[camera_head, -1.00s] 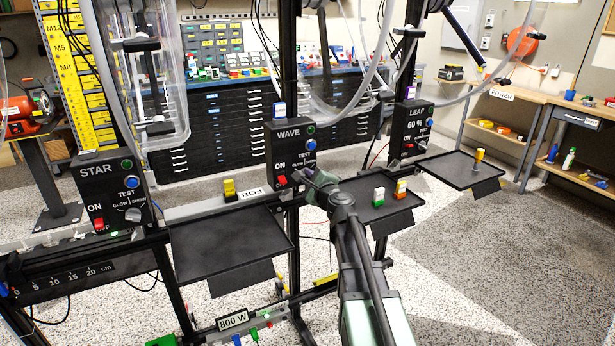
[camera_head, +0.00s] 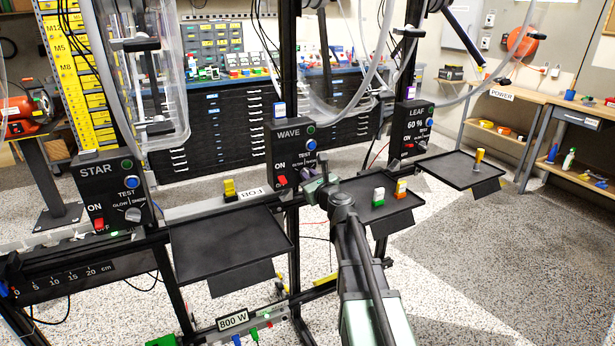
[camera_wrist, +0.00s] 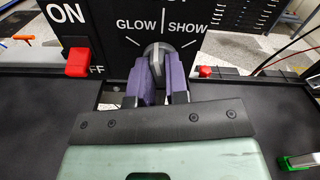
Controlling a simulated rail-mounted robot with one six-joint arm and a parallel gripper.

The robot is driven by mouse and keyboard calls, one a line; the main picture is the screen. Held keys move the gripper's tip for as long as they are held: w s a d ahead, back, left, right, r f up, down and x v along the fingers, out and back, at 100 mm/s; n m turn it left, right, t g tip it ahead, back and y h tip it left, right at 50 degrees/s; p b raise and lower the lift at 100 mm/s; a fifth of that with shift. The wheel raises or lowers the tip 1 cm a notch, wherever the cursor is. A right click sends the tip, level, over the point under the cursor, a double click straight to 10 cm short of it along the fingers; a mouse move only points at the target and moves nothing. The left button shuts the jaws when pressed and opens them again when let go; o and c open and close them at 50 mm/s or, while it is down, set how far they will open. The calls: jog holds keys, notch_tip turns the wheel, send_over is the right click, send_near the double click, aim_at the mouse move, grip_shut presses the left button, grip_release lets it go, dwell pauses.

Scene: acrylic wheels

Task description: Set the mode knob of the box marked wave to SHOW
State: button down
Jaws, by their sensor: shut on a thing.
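The black box marked WAVE (camera_head: 289,134) stands on the middle post in the head view. Its mode knob (camera_wrist: 155,48) is grey and shows in the wrist view below the words GLOW and SHOW. My gripper (camera_wrist: 161,72) has purple fingers, shut on the knob from both sides. It also shows in the head view (camera_head: 321,166) at the lower right of the box. The fingers cover much of the knob, so I cannot tell exactly where it points.
The red ON/OFF switch (camera_wrist: 79,63) is left of the knob. Black trays (camera_head: 230,244) sit beside the posts; a green-and-white block (camera_head: 378,196) is on the tray near my arm. The STAR box (camera_head: 114,190) and LEAF box (camera_head: 411,128) stand to either side.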

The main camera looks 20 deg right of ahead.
jog(key=m, duration=0.9)
dwell(0.3)
jog(key=m, duration=0.4)
jog(key=shift+m, duration=0.9)
jog(key=c, duration=1)
grip_release()
